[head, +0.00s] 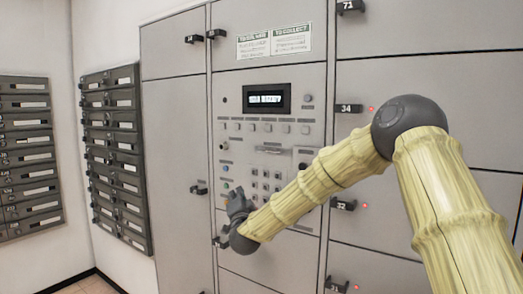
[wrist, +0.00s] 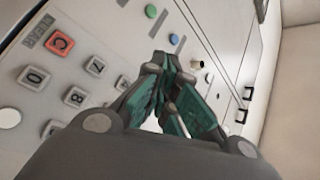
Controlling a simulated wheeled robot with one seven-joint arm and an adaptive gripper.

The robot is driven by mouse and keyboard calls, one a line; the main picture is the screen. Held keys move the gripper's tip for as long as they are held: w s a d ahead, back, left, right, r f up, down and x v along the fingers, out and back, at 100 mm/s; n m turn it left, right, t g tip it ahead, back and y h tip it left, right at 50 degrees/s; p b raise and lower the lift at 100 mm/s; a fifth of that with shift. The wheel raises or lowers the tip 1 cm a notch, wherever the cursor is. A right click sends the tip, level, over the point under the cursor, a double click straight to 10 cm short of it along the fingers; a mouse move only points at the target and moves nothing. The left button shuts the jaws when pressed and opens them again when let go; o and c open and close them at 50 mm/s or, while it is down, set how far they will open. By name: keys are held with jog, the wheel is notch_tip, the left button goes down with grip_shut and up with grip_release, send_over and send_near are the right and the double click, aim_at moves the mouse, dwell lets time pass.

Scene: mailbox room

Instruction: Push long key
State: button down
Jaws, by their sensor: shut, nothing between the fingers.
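The grey control panel (head: 230,110) is set in the locker wall in the head view. It carries a keypad (head: 266,182), partly behind my arm, and a row of small square buttons (head: 267,128) under a lit display (head: 266,98). In the wrist view the keypad shows a red C key (wrist: 59,42) and square number keys such as 0 (wrist: 35,77). I cannot single out one long key. My gripper (head: 237,197) is shut and empty at the panel's lower left. It also shows in the wrist view (wrist: 163,60), beside the keypad; I cannot tell whether it touches the panel.
A green button (wrist: 151,11) and a blue button (wrist: 173,39) lie beyond my fingers. Locker doors (head: 430,90) with protruding latches surround the panel. Dark mailboxes (head: 115,150) hang on the left wall. A notice (head: 274,42) is above the display.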

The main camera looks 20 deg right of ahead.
jog(key=s+a+f+n+g+y, duration=0.15)
jog(key=s+f, duration=0.25)
jog(key=f, duration=0.7)
jog(key=s+a+f+n+g+y, duration=0.1)
jog(key=s+a+f+n+g, duration=0.2)
jog(key=f, duration=0.9)
jog(key=s+f+n+g+y, duration=0.1)
jog(key=s+f+n+g, duration=0.1)
jog(key=s+f, duration=0.65)
jog(key=s+f+n+g, duration=0.1)
jog(key=s+f+g, duration=0.2)
jog(key=s+f, duration=0.6)
jog(key=s+f+n+g, duration=0.25)
jog(key=s+f, duration=0.45)
jog(key=f, duration=0.5)
jog(key=s+d+f+n+g, duration=0.1)
jog(key=s+f+g, duration=0.1)
jog(key=s, duration=0.9)
jog(key=s+d+f+n+g, duration=0.1)
jog(key=s+d+f+g, duration=0.1)
jog(key=s, duration=1)
jog(key=s+d+f+g, duration=0.2)
jog(key=s+f+g, duration=0.2)
jog(key=s, duration=0.7)
jog(key=shift+s+f+n+h, duration=0.35)
jog(key=shift+s+f+n, duration=0.05)
jog(key=shift+f, duration=0.45)
jog(key=shift+d, duration=0.1)
